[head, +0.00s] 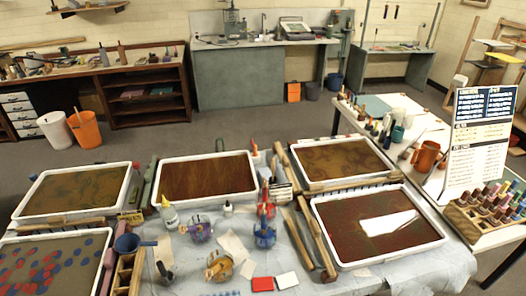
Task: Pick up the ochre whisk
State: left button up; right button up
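An ochre-orange item (218,267), which looks like the ochre whisk, is at the front middle of the covered table, though its shape is too small to make out fully. A similar purple item (200,231) is behind it to the left, and a blue and red one (264,234) is behind it to the right. Neither of my grippers is in view, and nothing is seen touching the ochre item.
White-rimmed marbling trays (318,214) surround the items. A white bottle (169,213) and a blue pot with a handle (128,243) stand left. Wooden sticks (300,240) lie right. A red card (262,284) and pale paper scraps (233,246) are close by.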

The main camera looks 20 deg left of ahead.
aim_at(221, 265)
jog(key=k+u, duration=0.1)
jog(key=u, duration=0.9)
